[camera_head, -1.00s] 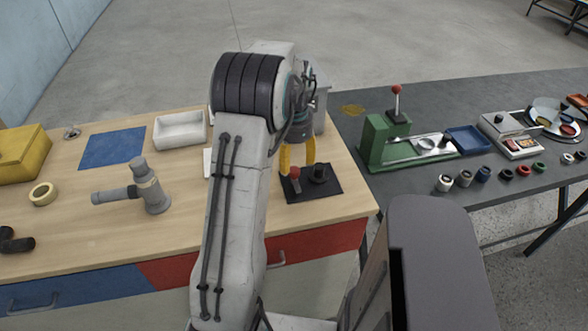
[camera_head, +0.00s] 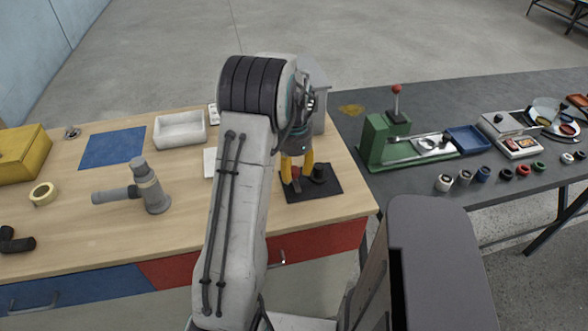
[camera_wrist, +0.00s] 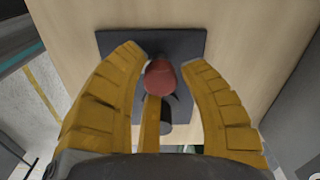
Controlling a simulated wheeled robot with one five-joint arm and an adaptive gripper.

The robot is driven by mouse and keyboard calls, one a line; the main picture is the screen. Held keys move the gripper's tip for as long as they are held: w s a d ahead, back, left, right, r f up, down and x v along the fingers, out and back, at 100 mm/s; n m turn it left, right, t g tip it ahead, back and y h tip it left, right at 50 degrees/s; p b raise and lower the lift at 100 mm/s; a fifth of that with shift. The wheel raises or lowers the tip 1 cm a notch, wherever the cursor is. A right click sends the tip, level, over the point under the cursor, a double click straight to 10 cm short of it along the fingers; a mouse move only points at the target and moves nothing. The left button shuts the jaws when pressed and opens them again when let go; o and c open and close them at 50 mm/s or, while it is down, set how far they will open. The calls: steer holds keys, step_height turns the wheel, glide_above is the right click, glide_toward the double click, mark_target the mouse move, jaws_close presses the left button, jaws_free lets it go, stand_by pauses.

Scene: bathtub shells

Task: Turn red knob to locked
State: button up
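The red knob (camera_wrist: 163,78) sits on a dark square plate (camera_wrist: 194,47) on the wooden bench. In the head view my gripper (camera_head: 297,172) is over the plate (camera_head: 325,188), and the red knob (camera_head: 296,172) is partly hidden between the fingers. A dark cylinder (camera_head: 319,172) stands just right of it.
A grey pipe fitting (camera_head: 150,190), a white tray (camera_head: 181,130), a blue mat (camera_head: 112,148) and a yellow box (camera_head: 22,152) are to the left on the bench. A green press (camera_head: 384,140) stands on the dark table at right. Bench space in front of the fitting is clear.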

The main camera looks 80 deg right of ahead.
jaws_close()
stand_by(0.3)
steer(key=n, duration=0.4)
steer(key=shift+a+f+b, duration=0.1)
steer(key=shift+b, duration=0.25)
steer(key=n, duration=0.4)
steer(key=shift+n, duration=0.3)
steer(key=n, duration=0.4)
steer(key=shift+n+b, duration=0.3)
steer(key=shift+b, duration=0.1)
steer(key=shift+n, duration=2.3)
